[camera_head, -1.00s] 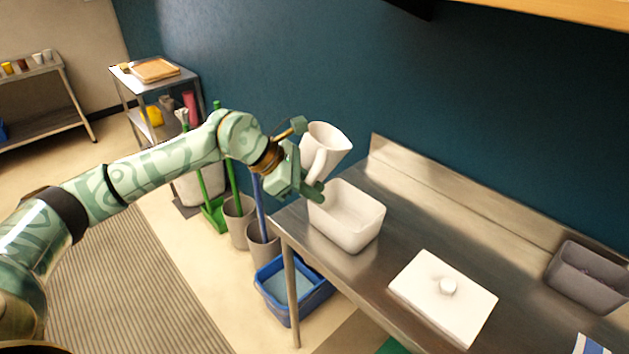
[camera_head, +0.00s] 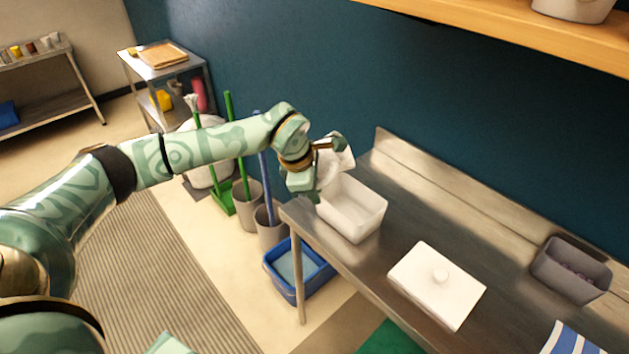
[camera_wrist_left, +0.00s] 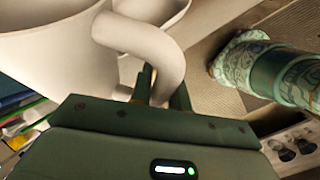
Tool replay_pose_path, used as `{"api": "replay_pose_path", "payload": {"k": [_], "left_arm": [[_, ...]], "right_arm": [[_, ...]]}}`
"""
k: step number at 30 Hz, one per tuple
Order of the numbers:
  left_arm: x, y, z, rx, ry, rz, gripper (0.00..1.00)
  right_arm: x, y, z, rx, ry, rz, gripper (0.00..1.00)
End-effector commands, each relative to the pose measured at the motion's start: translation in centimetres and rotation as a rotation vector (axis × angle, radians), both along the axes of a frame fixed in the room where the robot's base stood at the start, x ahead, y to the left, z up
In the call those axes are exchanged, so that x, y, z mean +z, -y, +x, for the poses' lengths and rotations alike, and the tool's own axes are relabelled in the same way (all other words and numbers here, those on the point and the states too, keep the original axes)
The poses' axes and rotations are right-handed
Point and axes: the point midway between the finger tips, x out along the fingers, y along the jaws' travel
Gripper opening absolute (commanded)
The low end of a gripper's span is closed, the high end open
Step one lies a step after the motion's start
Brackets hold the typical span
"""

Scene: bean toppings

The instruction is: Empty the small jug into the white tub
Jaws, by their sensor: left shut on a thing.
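The small white jug (camera_head: 344,157) is held over the back left end of the white tub (camera_head: 366,222), tipped well over. Part of it is hidden behind my left gripper (camera_head: 322,165), which is shut on its handle. In the left wrist view the jug's side (camera_wrist_left: 50,50) fills the upper left, and its curved handle (camera_wrist_left: 150,45) runs down between the fingers (camera_wrist_left: 160,90). The tub stands open on the steel table; I see no beans in the part of its inside that shows. The jug's inside is hidden. My right gripper is out of view.
A white lid with a knob (camera_head: 433,287) lies on the steel table (camera_head: 440,215) right of the tub. A grey bin (camera_head: 570,270) with dark contents is farther right. A blue bucket (camera_head: 297,272) stands on the floor. A wooden shelf (camera_head: 500,28) hangs above.

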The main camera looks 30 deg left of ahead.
Motion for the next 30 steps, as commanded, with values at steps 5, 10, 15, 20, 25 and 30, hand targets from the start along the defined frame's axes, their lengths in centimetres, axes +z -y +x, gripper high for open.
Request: {"api": "replay_pose_path", "payload": {"k": [5, 10, 15, 20, 25, 30], "left_arm": [[0.0, 0.1, 0.1, -0.002, -0.03, 0.097, 0.0], [-0.5, 0.1, 0.1, -0.003, -0.065, 0.206, 0.0], [-1.8, 0.5, 0.3, -0.005, -0.121, 0.371, 0.0], [-3.2, 0.9, 0.4, -0.004, -0.174, 0.528, 0.0], [-2.8, 1.5, 0.7, -0.002, -0.229, 0.702, 0.0], [-2.7, 1.7, 0.7, -0.001, -0.267, 0.798, 0.0]], "right_arm": [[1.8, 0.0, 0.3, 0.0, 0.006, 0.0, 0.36], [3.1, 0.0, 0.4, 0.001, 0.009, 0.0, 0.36], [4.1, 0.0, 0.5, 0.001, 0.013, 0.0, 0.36], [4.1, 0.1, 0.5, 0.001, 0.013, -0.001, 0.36], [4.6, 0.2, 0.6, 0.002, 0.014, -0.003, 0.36], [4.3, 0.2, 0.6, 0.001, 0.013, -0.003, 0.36]]}}
